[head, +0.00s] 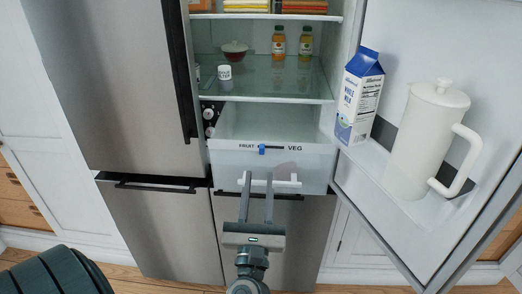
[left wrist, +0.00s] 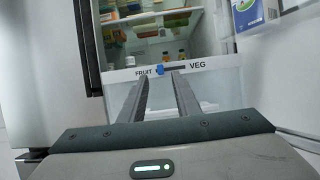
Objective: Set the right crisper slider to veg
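The crisper drawer (head: 225,165) is a white, clear-walled bin, pulled out below the glass shelf. Its front carries a dark slider track with FRUIT at the left and VEG at the right. The blue slider knob (head: 262,149) sits at the FRUIT end; it also shows in the left wrist view (left wrist: 160,70). My left gripper (head: 258,178) is open and empty, its two fingers apart and pointing at the drawer front. The fingertips appear just below the knob, overlapping the drawer's white handle (head: 288,183) in the picture; I cannot tell contact. My right gripper is not in view.
The open fridge door at right holds a milk carton (head: 360,95) and a white pitcher (head: 425,140). A closed steel door (head: 115,80) with a dark handle is at left.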

